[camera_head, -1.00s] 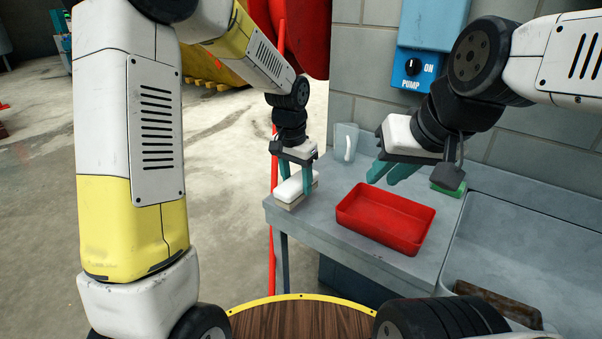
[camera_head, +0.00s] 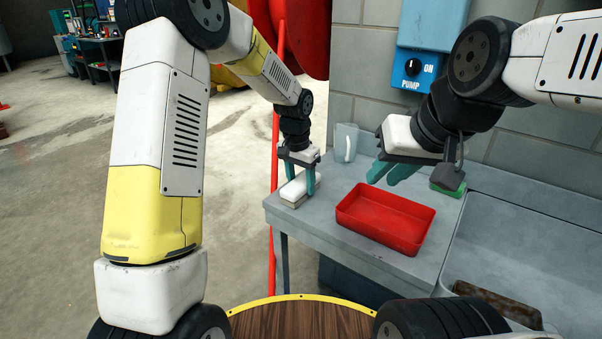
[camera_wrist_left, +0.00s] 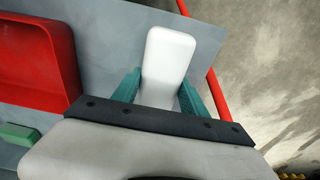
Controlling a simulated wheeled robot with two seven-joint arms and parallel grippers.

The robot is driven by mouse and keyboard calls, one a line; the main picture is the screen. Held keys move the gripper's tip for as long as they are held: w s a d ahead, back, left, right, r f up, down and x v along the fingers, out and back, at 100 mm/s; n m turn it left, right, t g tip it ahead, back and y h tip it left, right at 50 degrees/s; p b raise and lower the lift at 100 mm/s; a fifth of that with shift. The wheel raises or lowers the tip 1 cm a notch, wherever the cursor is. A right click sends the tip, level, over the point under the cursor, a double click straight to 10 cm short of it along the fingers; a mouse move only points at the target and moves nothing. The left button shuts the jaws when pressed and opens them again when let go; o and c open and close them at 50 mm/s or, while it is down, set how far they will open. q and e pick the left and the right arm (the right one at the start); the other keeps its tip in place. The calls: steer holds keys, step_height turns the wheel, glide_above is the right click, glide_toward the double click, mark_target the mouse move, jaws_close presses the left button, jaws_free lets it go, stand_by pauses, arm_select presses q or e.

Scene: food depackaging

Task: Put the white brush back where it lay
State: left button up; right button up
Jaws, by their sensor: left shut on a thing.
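The white brush (camera_head: 297,190) is a white block with a beige underside, at the left end of the grey counter. My left gripper (camera_head: 301,186) is above it and shut on it, with teal fingers on either side. In the left wrist view the brush (camera_wrist_left: 168,62) sticks out between the two fingers (camera_wrist_left: 160,95). It appears to be at or just above the counter surface; I cannot tell if it touches. My right gripper (camera_head: 388,176) hangs over the counter behind the red tray, its teal fingers spread slightly, with nothing seen between them.
A red tray (camera_head: 350,212) stands on the grey counter (camera_head: 325,230) right of the brush. A clear mug (camera_head: 345,142) stands by the wall. A green sponge (camera_head: 448,189) lies at the back. A sink (camera_head: 520,250) is at right. A red pole (camera_head: 273,200) stands by the counter's left edge.

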mark_target(298, 183)
arm_select(q)
steer(key=o, duration=1.3)
steer(key=shift+f, duration=0.1)
step_height(298, 183, up, 12)
steer(key=s, duration=0.1)
steer(key=s+a+r+n+t, duration=0.2)
steer(key=s+a+r+n, duration=0.1)
steer(key=s+a+r, duration=0.6)
steer(key=s+a+n+t+h, duration=0.1)
steer(key=s+a+n+t, duration=0.2)
steer(key=s, duration=1.3)
steer(key=shift+s+a+f+n, duration=0.25)
steer(key=shift+a+f+n, duration=0.05)
steer(key=shift+a, duration=0.75)
